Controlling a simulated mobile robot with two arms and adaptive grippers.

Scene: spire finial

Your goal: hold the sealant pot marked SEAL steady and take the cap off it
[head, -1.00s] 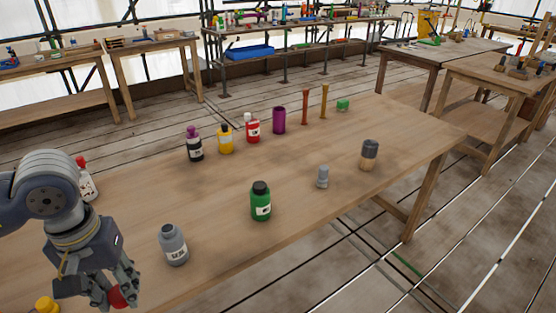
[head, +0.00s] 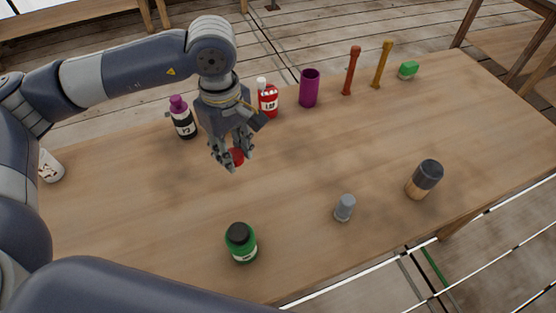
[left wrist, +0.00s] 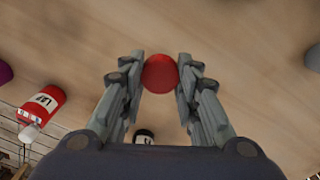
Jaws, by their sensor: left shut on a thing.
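No pot with a readable SEAL label shows now. A grey pot with a small label, near the front edge in the earlier head view, is out of sight now, where my arm covers the table. A green pot (head: 241,243) with a black cap stands upright at the front, its label too small to read. My left gripper (head: 233,160) is shut on a round red thing (head: 236,157), above the table. In the left wrist view the red thing (left wrist: 160,73) sits between the fingertips of the gripper (left wrist: 160,82). My right gripper is not in view.
Behind the left gripper stand a black bottle with a purple cap (head: 182,118), a red bottle (head: 268,100) and a purple cup (head: 309,88). A white bottle (head: 50,167) is at the left. A small grey piece (head: 344,207) and a dark-topped cylinder (head: 425,180) stand right. The middle is clear.

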